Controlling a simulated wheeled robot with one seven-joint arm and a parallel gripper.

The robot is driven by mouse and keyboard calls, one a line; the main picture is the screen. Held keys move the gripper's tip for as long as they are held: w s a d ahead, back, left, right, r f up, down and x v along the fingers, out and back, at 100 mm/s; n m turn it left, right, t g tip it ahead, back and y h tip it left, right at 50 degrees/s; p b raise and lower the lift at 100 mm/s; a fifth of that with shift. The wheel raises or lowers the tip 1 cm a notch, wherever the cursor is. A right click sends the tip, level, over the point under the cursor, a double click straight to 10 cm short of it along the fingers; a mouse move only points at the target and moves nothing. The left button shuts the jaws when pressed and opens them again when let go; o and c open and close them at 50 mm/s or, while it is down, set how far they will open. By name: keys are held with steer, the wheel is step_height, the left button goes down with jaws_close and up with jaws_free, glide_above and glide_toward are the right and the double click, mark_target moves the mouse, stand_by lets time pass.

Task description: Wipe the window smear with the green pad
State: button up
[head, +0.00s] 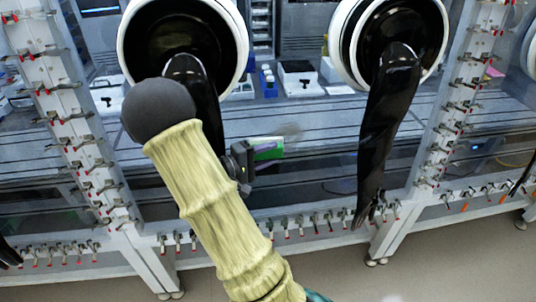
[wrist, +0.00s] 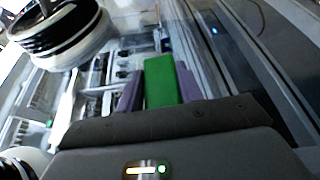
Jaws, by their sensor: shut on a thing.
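The green pad (head: 268,144) is held at the end of my arm, close to the glovebox window (head: 310,165). In the wrist view the pad (wrist: 162,80) stands between the two purple fingers of my gripper (wrist: 160,92). My gripper (head: 252,156) is shut on the pad in the head view too. A faint grey-brown smear (head: 291,130) shows on the window just up and right of the pad. I cannot tell whether the pad touches the glass. The smear cannot be made out in the wrist view.
A black glove (head: 388,130) hangs from the right port (head: 338,30); another black glove (head: 207,105) hangs behind my arm. Clamped frame posts (head: 455,105) and a lower rail with several clamps (head: 300,226) border the window.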

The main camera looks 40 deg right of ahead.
mark_target(280, 149)
steer(key=shift+w+d+p, duration=0.5)
steer(key=shift+w+p, duration=0.15)
steer(key=shift+w, duration=0.2)
stand_by(0.4)
steer(key=shift+s+d+p, duration=0.5)
steer(key=shift+d, duration=0.2)
steer(key=shift+s+d+p, duration=0.45)
steer(key=shift+s+d, duration=0.05)
steer(key=shift+d, duration=0.15)
steer(key=shift+s+d+f, duration=0.1)
steer(key=shift+s+d+p, duration=0.4)
steer(key=shift+s+d, duration=0.05)
steer(key=shift+d, duration=0.4)
steer(key=shift+s+d+p, duration=0.4)
steer(key=shift+d, duration=0.4)
steer(key=shift+s+d+p, duration=0.35)
steer(key=shift+s+d, duration=0.1)
steer(key=shift+d, duration=0.35)
steer(key=shift+s+d+p, duration=0.3)
steer(key=shift+s+d, duration=0.15)
steer(key=shift+d, duration=0.3)
